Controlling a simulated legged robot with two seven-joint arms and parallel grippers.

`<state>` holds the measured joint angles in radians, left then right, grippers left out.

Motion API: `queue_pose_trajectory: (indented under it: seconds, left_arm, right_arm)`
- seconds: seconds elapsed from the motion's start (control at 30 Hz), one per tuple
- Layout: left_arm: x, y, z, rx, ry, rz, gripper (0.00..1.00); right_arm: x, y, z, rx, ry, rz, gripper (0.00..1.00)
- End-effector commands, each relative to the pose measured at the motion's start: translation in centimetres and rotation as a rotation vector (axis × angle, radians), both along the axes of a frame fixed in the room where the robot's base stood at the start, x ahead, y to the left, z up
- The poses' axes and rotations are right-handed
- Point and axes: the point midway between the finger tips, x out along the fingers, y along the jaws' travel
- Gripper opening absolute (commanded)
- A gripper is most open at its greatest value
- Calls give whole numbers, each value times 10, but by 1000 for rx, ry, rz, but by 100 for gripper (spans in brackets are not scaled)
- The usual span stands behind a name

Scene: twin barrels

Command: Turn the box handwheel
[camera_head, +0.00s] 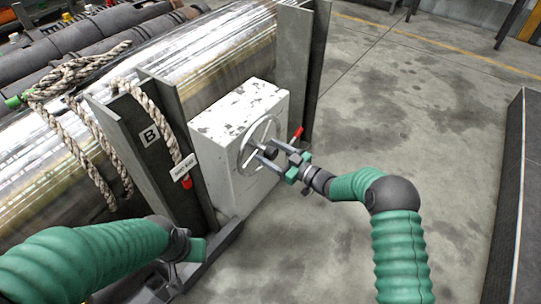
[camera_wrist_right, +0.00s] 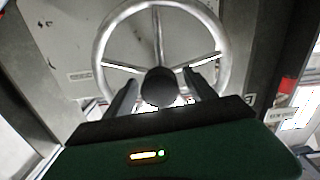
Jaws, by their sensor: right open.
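The handwheel (camera_head: 249,133) is a round metal rim with spokes and a dark hub, on the front of a worn white box (camera_head: 224,144). In the right wrist view the handwheel (camera_wrist_right: 101,50) fills the upper middle. My right gripper (camera_head: 266,160) is in front of the wheel, and its two dark fingers (camera_wrist_right: 160,85) are apart, one on each side of the hub. I cannot tell whether they touch it. My left gripper (camera_head: 178,270) is low at the left, away from the box, and its fingers are not clear.
A shiny barrel (camera_head: 215,50) lies behind the box, between dark upright brackets. A rope (camera_head: 85,140) hangs over it, beside a plate marked B (camera_head: 149,136). A red-tipped piece (camera_head: 297,133) sticks out near the wheel. The floor at right is open up to a dark barrier (camera_head: 512,200).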

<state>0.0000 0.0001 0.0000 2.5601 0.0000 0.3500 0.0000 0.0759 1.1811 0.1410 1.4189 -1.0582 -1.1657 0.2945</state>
Motion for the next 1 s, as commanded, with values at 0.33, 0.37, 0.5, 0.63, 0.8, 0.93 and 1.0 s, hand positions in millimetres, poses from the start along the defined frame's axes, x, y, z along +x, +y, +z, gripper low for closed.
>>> queue_pose_trajectory:
  seconds: [0.33, 0.37, 0.5, 0.63, 0.8, 0.93, 1.0]
  left_arm:
    - [0, 0, 1, 0, 0, 0, 36]
    - [0, 0, 1, 0, 0, 0, 36]
    - [0, 0, 1, 0, 0, 0, 36]
    - [0, 0, 1, 0, 0, 0, 36]
    - [0, 0, 1, 0, 0, 0, 36]
    - [0, 0, 1, 0, 0, 0, 36]
    - [0, 0, 1, 0, 0, 0, 36]
  right_arm:
    - [0, 0, 0, -1, 1, 0, 41]
    - [0, 0, 0, -1, 1, 0, 37]
    - [0, 0, 0, -1, 1, 0, 19]
    - [0, -1, 0, -1, 1, 0, 2]
    - [0, -1, 0, -1, 1, -1, 0]
    - [0, -1, 0, -2, 0, -1, 0]
    - [0, -1, 0, -3, -1, -1, 0]
